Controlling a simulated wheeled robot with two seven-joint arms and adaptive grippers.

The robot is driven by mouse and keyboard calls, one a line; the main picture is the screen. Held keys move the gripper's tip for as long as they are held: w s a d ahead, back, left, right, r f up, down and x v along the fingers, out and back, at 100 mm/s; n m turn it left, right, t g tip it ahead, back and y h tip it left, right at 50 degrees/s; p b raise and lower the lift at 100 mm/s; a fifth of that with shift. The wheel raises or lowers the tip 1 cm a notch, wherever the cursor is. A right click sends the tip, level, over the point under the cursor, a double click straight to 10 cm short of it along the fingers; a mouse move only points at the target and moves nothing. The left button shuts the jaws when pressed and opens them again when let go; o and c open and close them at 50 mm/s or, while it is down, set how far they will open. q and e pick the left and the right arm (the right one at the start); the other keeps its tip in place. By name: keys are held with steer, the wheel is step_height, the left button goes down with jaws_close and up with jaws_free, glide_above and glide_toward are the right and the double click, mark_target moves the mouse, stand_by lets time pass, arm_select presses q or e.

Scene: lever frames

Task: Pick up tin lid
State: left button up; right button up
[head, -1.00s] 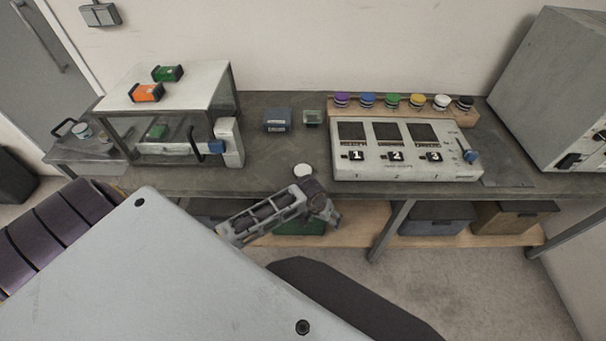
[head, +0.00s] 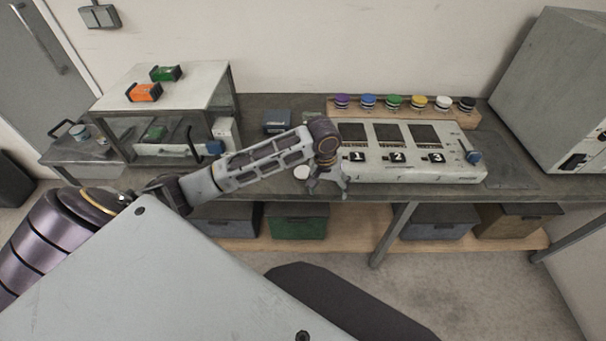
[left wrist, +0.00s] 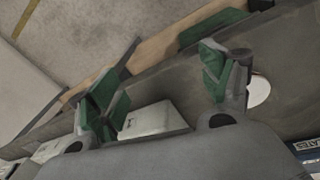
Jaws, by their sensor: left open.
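The tin lid (head: 301,172), a small white disc, lies on the grey bench near its front edge, just left of my left gripper in the head view. My left gripper (head: 328,191) is open and empty, its fingers pointing down at the bench's front edge. In the left wrist view, the green-padded fingers of the gripper (left wrist: 165,92) are spread wide. The tin lid (left wrist: 260,92) shows there just outside the right-hand finger, which covers part of it. It is not between the fingers. My right gripper is out of view.
A white numbered panel (head: 400,172) stands close to the right of the gripper. A rack (head: 470,117) with several coloured knobs is behind it. A glass-sided case (head: 190,85) stands at left, with a dark box (head: 277,120) to its right. Bins sit on the lower shelf.

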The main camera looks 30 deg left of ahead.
arm_select(q)
steer(key=w+a+r+n+g+y, duration=0.1)
steer(key=w+a+r+n, duration=0.3)
steer(key=a+r, duration=0.6)
steer(key=a+n, duration=0.2)
steer(key=shift+w+a+r+n, duration=0.2)
steer(key=shift+a+n, duration=0.1)
steer(key=shift+f, duration=0.1)
glide_above(303, 171)
steer(key=shift+s+f+b, duration=0.15)
steer(key=shift+f+b, duration=0.25)
steer(key=shift+f, duration=3.85)
steer(key=shift+f, duration=2.6)
steer(key=shift+d, duration=0.1)
steer(key=c, duration=0.9)
